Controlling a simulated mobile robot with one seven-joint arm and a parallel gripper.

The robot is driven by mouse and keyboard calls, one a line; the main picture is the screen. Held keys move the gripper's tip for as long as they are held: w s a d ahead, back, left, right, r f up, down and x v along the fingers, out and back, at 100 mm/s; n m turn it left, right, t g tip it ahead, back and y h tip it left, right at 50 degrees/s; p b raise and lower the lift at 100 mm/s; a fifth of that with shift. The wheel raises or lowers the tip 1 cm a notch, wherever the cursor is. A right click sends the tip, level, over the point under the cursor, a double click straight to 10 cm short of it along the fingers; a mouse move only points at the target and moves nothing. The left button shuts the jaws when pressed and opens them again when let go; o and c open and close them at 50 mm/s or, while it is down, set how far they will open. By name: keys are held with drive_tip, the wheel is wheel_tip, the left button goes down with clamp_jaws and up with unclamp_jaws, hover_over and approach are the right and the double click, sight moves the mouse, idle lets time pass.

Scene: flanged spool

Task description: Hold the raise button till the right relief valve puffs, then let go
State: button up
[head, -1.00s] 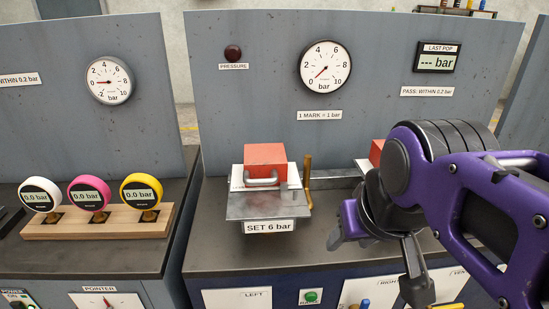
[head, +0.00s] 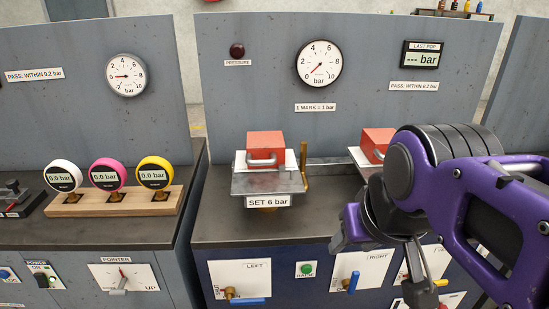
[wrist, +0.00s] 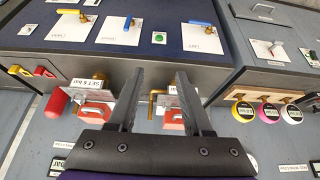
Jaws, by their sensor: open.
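The green raise button (head: 307,269) sits on the blue front panel between the LEFT plate (head: 225,275) and the RIGHT plate (head: 375,265); it also shows in the wrist view (wrist: 158,38). The right relief valve's red block (head: 376,140) is partly hidden behind my arm in the head view. The left valve's red block (head: 264,145) stands over a SET 6 bar label. No puff is visible at either. My gripper (wrist: 158,73) is open and empty, its fingers apart, touching nothing I can see. In the head view it hangs right of the button.
The round gauge (head: 319,63) points near 0. The LAST POP display (head: 421,55) shows dashes and the pressure lamp (head: 237,50) is dark. Blue valve handles (head: 250,302) stick out near the button. Three small gauges on a wooden block (head: 125,200) stand left.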

drive_tip(key=shift+w, duration=0.2)
drive_tip(key=shift+c, duration=0.6)
clamp_jaws()
idle(0.9)
